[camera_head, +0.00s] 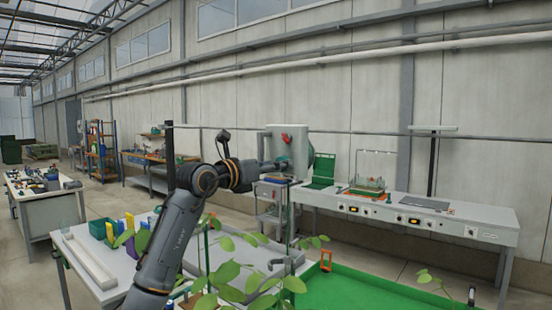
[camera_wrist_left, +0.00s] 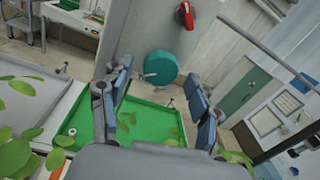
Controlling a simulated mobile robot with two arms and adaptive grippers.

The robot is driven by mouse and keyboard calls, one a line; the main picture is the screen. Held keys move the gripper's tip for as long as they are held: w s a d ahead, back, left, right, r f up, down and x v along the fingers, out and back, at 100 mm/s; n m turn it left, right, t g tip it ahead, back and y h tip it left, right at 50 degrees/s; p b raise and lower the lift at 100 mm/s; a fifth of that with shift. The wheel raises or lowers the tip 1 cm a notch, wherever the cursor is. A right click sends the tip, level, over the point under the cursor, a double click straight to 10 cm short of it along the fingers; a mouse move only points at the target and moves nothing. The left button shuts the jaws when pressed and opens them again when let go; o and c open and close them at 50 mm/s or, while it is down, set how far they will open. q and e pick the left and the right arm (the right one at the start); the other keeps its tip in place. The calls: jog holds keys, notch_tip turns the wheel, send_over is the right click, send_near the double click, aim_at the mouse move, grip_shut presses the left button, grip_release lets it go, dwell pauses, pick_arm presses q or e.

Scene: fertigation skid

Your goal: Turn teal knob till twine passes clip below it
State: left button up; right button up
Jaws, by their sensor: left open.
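The teal knob (camera_wrist_left: 163,66) is a round disc on the grey box (camera_wrist_left: 135,40), seen between my left gripper's fingers in the left wrist view. A small pale piece shows at its left edge. I cannot make out the twine or the clip. My right gripper is not in view.
A red handle (camera_wrist_left: 185,15) sits on the box above the knob. A green tray (camera_head: 365,291) lies below, with leafy plants (camera_head: 235,275) in front. A workbench (camera_head: 400,212) with a green case (camera_head: 322,170) stands along the wall.

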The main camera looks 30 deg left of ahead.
pick_arm(q)
jog(key=shift+w+d, duration=0.1)
jog(key=shift+w, duration=0.3)
jog(key=shift+c, duration=0.5)
jog(key=c, duration=1.1)
jog(key=shift+o, duration=0.2)
jog(key=shift+n, duration=0.4)
jog(key=n+b, duration=0.1)
jog(key=n, duration=0.8)
jog(key=shift+t+b, duration=0.3)
jog(key=shift+b, duration=0.05)
